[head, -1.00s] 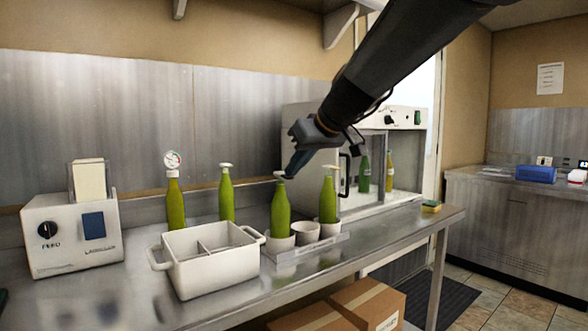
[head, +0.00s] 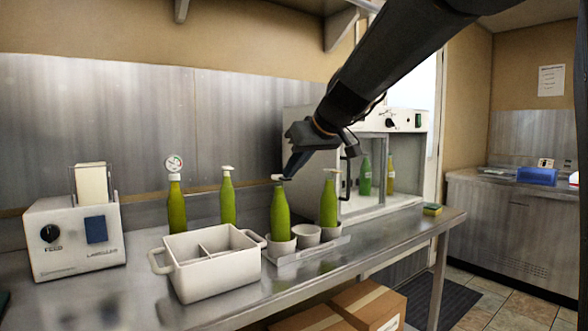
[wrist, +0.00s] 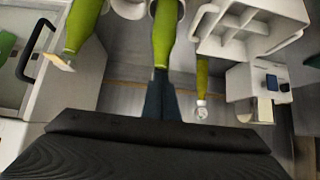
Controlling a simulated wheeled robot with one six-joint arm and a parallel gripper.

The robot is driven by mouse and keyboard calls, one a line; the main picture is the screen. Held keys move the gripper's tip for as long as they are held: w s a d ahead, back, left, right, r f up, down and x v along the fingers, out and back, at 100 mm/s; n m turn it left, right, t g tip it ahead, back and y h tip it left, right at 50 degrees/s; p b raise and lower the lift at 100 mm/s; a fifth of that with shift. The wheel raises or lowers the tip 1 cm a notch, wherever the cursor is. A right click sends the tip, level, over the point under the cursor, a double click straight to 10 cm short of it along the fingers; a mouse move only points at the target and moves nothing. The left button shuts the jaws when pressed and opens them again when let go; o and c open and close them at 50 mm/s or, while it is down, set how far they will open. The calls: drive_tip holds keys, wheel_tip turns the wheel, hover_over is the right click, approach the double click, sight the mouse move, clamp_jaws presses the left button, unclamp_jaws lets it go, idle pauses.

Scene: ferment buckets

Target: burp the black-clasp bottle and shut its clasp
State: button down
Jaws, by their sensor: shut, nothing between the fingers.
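Several green bottles with pale tops stand on the steel bench. The front bottle (head: 280,215) stands upright in a white cup of a small rack. My gripper (head: 288,177) is shut and empty, its fingertips at this bottle's top, on the right side. In the wrist view the shut fingers (wrist: 160,98) cover the top of this bottle (wrist: 163,35). Another bottle (head: 328,205) stands in the rack to the right. Two more stand behind: one with a round gauge (head: 176,205), one with a white top (head: 228,200). I cannot make out which clasp is black.
A white two-part crate (head: 215,276) stands left of the rack, and a labeller (head: 72,245) at far left. An empty cup (head: 307,237) sits between the rack's bottles. An open cabinet (head: 400,125) with two bottles stands behind right. A sponge (head: 432,209) lies near the bench's right end.

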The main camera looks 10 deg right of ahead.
drive_tip(key=s+d+r, duration=0.4)
drive_tip(key=s+r, duration=0.1)
drive_tip(key=s, duration=0.4)
drive_tip(key=shift+s+d+r+p, duration=0.15)
drive_tip(key=shift+s+r+p, duration=0.1)
drive_tip(key=shift+p, duration=0.2)
drive_tip(key=s+f+m+g+h+p, duration=0.1)
drive_tip(key=s+f+g+p, duration=0.15)
drive_tip(key=f, duration=0.55)
drive_tip(key=s+f+m+g+h+p, duration=0.15)
drive_tip(key=s+f, duration=0.25)
drive_tip(key=f, duration=0.4)
drive_tip(key=s+f+m+g+h+p, duration=0.1)
drive_tip(key=s+f+g+p, duration=0.3)
drive_tip(key=s+f, duration=1)
drive_tip(key=s+m+p, duration=0.1)
drive_tip(key=s, duration=0.3)
drive_tip(key=shift+s+f+m+g, duration=0.35)
drive_tip(key=shift+g, duration=0.05)
